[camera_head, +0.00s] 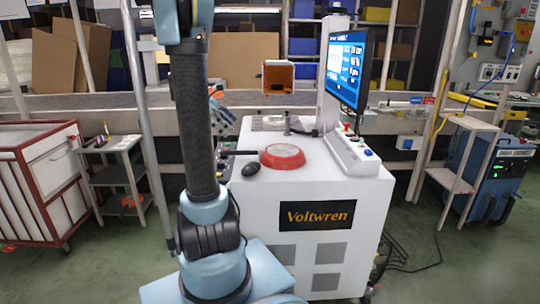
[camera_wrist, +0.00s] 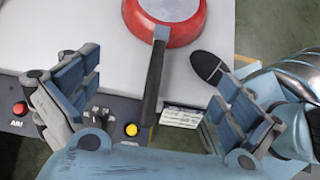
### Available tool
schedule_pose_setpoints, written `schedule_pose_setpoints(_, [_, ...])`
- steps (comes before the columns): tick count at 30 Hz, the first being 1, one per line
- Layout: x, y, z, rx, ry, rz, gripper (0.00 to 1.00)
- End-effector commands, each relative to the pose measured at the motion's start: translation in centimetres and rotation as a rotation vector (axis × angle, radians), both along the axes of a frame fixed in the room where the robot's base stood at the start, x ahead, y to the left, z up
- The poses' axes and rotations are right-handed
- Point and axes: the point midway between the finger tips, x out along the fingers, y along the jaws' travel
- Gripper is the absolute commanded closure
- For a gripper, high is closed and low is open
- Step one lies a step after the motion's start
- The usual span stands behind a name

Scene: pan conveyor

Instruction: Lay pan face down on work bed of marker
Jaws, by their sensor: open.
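The red pan (camera_head: 283,156) lies on top of the white marker cabinet (camera_head: 310,200). In the wrist view the pan (camera_wrist: 190,32) is at the top, cut off by the frame, with a grey disc inside a red band. I cannot tell surely which face is up. Its black handle (camera_wrist: 153,85) points down toward my gripper (camera_wrist: 158,66), which is open, with the handle between the spread fingers and apart from both. In the head view my gripper (camera_head: 222,118) is partly hidden behind my arm. The grey work bed (camera_head: 268,123) is behind the pan, under the orange marker head (camera_head: 278,77).
A black mouse (camera_head: 250,168) lies left of the pan, close to my right finger in the wrist view (camera_wrist: 208,68). A monitor (camera_head: 346,68) and a button console (camera_head: 354,155) stand on the right. A red button (camera_wrist: 18,108) and yellow button (camera_wrist: 131,129) show near the fingers.

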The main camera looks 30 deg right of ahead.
Motion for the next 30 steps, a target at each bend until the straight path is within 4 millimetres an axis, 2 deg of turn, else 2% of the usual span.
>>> schedule_pose_setpoints(5, [0.2, -0.9, -0.4, -0.005, 0.025, 0.007, 0.0])
schedule_pose_setpoints(21, [-3.3, -6.4, -6.8, -0.004, 0.023, 0.005, 0.0])
schedule_pose_setpoints(30, [-4.2, -7.9, -8.5, -0.004, 0.023, 0.008, 0.0])
